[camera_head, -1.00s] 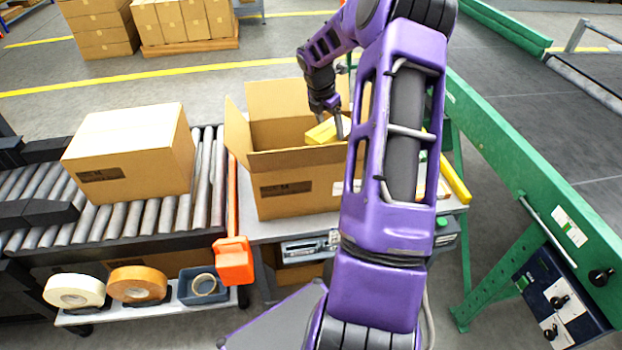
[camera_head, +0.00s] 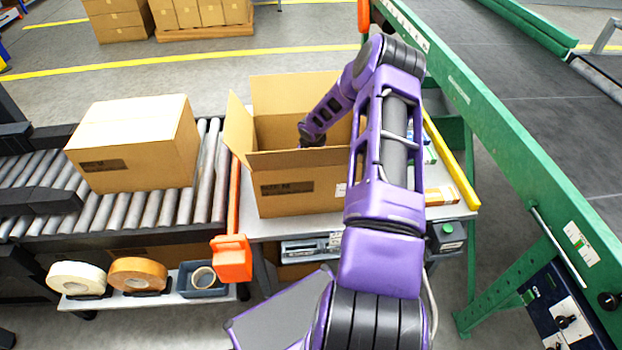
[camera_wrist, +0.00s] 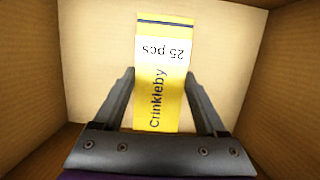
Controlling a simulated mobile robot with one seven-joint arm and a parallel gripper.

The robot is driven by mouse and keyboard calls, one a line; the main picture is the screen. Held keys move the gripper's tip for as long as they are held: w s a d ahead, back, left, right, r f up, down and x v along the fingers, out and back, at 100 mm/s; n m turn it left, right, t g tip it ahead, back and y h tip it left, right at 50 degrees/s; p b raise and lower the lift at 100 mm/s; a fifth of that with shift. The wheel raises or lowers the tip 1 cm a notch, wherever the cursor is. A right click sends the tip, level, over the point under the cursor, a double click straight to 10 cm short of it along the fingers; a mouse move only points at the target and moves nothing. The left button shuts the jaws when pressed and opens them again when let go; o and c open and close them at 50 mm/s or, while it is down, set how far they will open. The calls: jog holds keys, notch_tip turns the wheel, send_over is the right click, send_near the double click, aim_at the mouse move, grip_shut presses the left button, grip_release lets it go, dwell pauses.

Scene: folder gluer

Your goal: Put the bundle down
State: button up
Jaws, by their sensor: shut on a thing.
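The bundle (camera_wrist: 162,85) is yellow with a white band reading "25 pcs" and the word "Crinkleby". My gripper (camera_wrist: 160,100) is shut on it, with one finger along each side in the wrist view. The open cardboard box (camera_head: 300,190) stands on the table, and my arm reaches down into it from above. Its walls and pale bottom surround the bundle in the wrist view. In the head view the front wall hides the bundle and my fingers. I cannot tell whether the bundle touches the bottom.
A closed carton (camera_head: 135,145) sits on the roller conveyor (camera_head: 205,185) at left. Tape rolls (camera_head: 138,274) lie on a low shelf. A green conveyor frame (camera_head: 500,130) runs along the right.

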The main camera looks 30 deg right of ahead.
jog(key=shift+f, duration=2.05)
jog(key=shift+f, duration=0.1)
jog(key=o, duration=1.4)
jog(key=shift+b, duration=0.3)
jog(key=p+v, duration=0.1)
jog(key=v, duration=1.1)
jog(key=shift+p, duration=0.35)
jog(key=shift+a, duration=0.1)
